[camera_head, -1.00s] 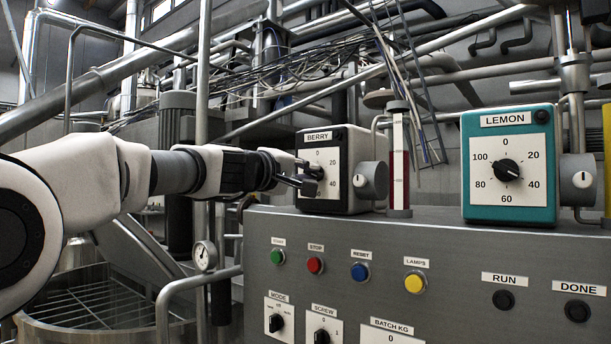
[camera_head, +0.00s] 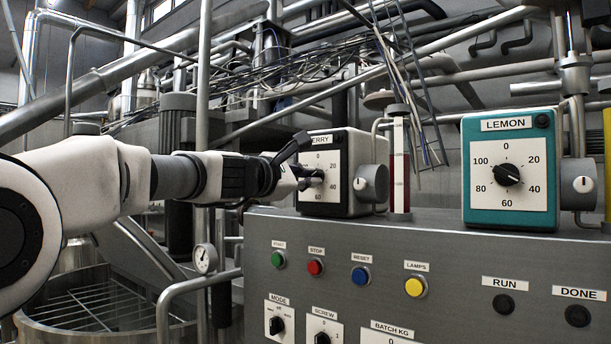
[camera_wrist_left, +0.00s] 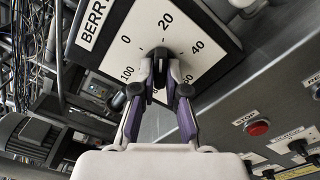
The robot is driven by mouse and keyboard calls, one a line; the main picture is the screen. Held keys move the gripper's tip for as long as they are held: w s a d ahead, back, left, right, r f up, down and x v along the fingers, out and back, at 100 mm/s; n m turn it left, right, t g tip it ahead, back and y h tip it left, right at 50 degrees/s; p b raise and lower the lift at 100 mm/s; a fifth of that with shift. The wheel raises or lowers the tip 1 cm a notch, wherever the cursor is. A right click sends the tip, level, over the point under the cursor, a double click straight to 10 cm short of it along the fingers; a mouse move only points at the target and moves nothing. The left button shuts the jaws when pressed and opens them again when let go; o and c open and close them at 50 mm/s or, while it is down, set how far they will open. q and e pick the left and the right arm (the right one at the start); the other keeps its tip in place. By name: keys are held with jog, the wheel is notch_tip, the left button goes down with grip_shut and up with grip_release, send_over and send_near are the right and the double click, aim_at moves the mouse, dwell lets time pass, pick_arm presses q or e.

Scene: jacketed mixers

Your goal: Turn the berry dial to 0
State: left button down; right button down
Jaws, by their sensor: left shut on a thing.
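The berry dial is a black knob (camera_head: 317,177) on a white scale plate of a dark box labelled BERRY. My left gripper (camera_head: 306,176) reaches it from the left and is shut on the knob. In the left wrist view, the gripper's fingertips (camera_wrist_left: 160,84) close around the knob (camera_wrist_left: 160,60), with the numbers 0, 20, 40, 60 and 100 showing around it. My right gripper is not in view.
A teal box with the lemon dial (camera_head: 506,173) stands to the right. A sight tube (camera_head: 400,165) stands between the boxes. Below is a grey console (camera_head: 450,245) with coloured buttons and switches. Pipes and cables fill the back.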

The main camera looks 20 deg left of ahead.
pick_arm(q)
jog(key=n, duration=0.2)
jog(key=n+p, duration=0.1)
jog(key=n, duration=0.3)
jog(key=shift+s+r, duration=0.1)
jog(key=shift+r, duration=0.2)
jog(key=shift+d+n+p, duration=0.1)
jog(key=shift+n+p, duration=0.75)
jog(key=shift+n, duration=1.65)
jog(key=c, duration=1.2)
grip_release()
jog(key=shift+w+d+f, duration=0.1)
jog(key=shift+w+f, duration=0.1)
jog(key=shift+w, duration=0.05)
